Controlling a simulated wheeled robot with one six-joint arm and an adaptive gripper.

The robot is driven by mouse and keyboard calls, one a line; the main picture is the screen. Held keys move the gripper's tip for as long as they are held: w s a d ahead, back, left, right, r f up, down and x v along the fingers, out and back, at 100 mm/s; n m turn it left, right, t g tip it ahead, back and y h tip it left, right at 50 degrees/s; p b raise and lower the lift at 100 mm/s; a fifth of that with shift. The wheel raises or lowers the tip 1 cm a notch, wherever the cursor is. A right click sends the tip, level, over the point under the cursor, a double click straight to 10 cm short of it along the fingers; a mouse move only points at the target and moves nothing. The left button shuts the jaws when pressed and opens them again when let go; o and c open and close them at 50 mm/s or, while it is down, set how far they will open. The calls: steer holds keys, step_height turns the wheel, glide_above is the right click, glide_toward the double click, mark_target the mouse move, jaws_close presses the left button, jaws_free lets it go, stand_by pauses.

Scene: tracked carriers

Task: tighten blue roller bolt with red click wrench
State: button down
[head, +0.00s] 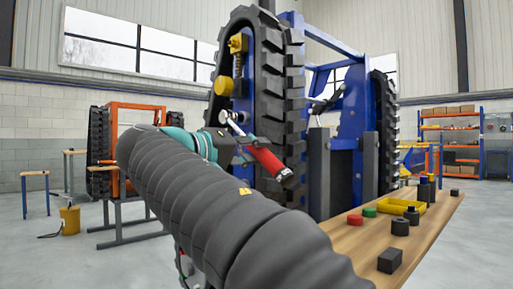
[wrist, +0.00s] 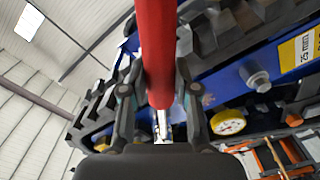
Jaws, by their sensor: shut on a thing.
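My gripper (head: 238,148) is shut on the red click wrench (head: 268,163), which also shows in the wrist view (wrist: 154,45) between both fingers. In the head view, its red handle slants down to the right and its metal head points up left, close to the blue tracked carrier (head: 350,115). In the wrist view, a grey hex bolt (wrist: 258,79) sits on a blue plate, apart from the wrench handle. I cannot tell whether this is the blue roller bolt, or whether the wrench head is on a bolt.
The black rubber track (head: 278,85) stands right behind the wrench. A wooden bench (head: 420,245) with dark blocks, red and green pieces and a yellow tray (head: 399,206) is at the right. An orange tracked carrier (head: 125,115) stands farther left. Open floor lies at the left.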

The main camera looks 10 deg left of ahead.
steer(key=shift+r, duration=0.1)
stand_by(0.3)
steer(key=shift+s+d+r+n+p, duration=0.3)
steer(key=shift+r+n+p, duration=0.25)
steer(key=shift+p, duration=0.3)
steer(key=shift+s+d+r+n+p, duration=0.2)
steer(key=shift+r+n+p, duration=0.4)
steer(key=shift+p, duration=0.35)
steer(key=shift+r, duration=0.1)
steer(key=shift+s+d+r+n+p, duration=0.1)
steer(key=shift+d+r+n+p, duration=0.1)
steer(key=shift+r+n+p, duration=0.55)
steer(key=shift+f+p, duration=0.1)
steer(key=shift+p, duration=0.3)
steer(key=shift+s+d+r+n+p, duration=0.1)
steer(key=shift+r+n+p, duration=0.2)
steer(key=shift+r+p, duration=0.4)
steer(key=shift+p, duration=0.3)
